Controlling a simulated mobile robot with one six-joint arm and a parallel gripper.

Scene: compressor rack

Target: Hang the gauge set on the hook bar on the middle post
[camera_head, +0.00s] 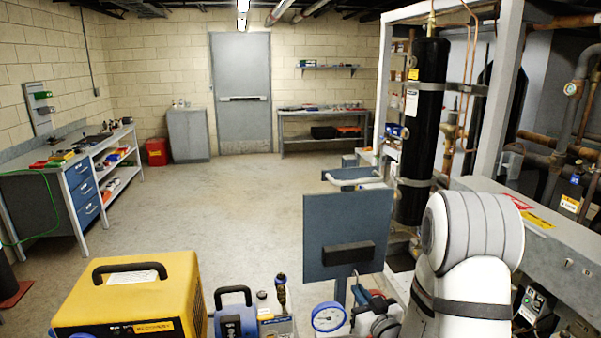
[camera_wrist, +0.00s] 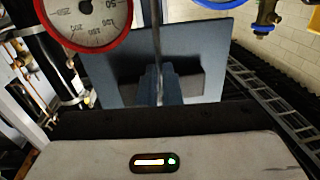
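The gauge set shows a red-rimmed gauge (camera_wrist: 88,12) and a blue-rimmed gauge (camera_wrist: 225,3) in the wrist view, where the room appears upside down. Its blue gauge (camera_head: 328,316) is also low in the head view. My gripper (camera_wrist: 160,72) has its fingers close together on the thin grey hanger (camera_wrist: 157,38) between the gauges. A blue-grey board (camera_head: 345,215) on a post stands just beyond, with a black block (camera_head: 341,253) across its front. The board (camera_wrist: 115,75) fills the wrist view behind the fingers. I cannot tell any contact between gauge set and block.
A black cylinder (camera_head: 423,120) and pipework fill the right. The floor (camera_head: 220,210) at centre left is clear.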

